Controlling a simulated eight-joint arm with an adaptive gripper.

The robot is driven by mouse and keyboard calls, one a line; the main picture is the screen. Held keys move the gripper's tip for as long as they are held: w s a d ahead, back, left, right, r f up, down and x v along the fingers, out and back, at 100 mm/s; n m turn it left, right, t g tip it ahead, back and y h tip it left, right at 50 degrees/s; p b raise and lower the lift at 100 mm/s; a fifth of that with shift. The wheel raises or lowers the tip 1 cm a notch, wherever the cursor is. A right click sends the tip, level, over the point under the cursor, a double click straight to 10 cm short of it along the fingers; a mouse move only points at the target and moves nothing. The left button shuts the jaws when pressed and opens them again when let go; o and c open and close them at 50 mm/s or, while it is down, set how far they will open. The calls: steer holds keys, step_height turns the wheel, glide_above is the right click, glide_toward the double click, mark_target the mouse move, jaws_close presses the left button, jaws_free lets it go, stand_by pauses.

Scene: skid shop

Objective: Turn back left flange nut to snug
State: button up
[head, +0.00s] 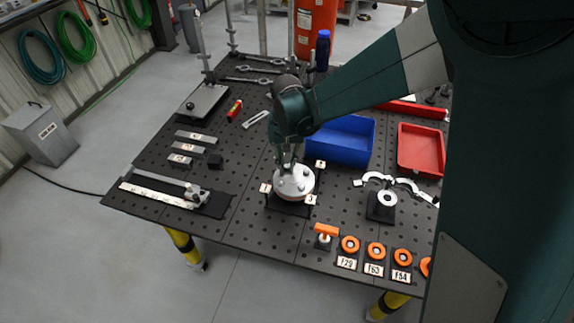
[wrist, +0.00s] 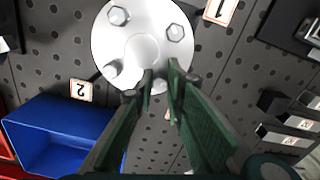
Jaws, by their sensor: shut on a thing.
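A round white flange (head: 296,184) with hex nuts on its face sits on a dark base on the black perforated table. It fills the top middle of the wrist view (wrist: 140,42), where three nuts show clear of the fingers. My gripper (head: 287,166) reaches down over the back left part of the flange. In the wrist view its two green fingers (wrist: 161,82) close at the flange rim, on the back left flange nut (wrist: 158,87). That nut is mostly hidden between the fingertips.
Number tags stand around the flange, such as tag 2 (wrist: 80,91) and tag 1 (wrist: 219,10). A blue bin (head: 343,141) stands close behind right, a red tray (head: 421,149) farther right. A clamp (head: 381,201) and orange rings (head: 376,250) lie right and in front.

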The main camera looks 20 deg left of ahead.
mark_target(287, 167)
steer(key=o, duration=0.9)
steer(key=shift+r, duration=6.05)
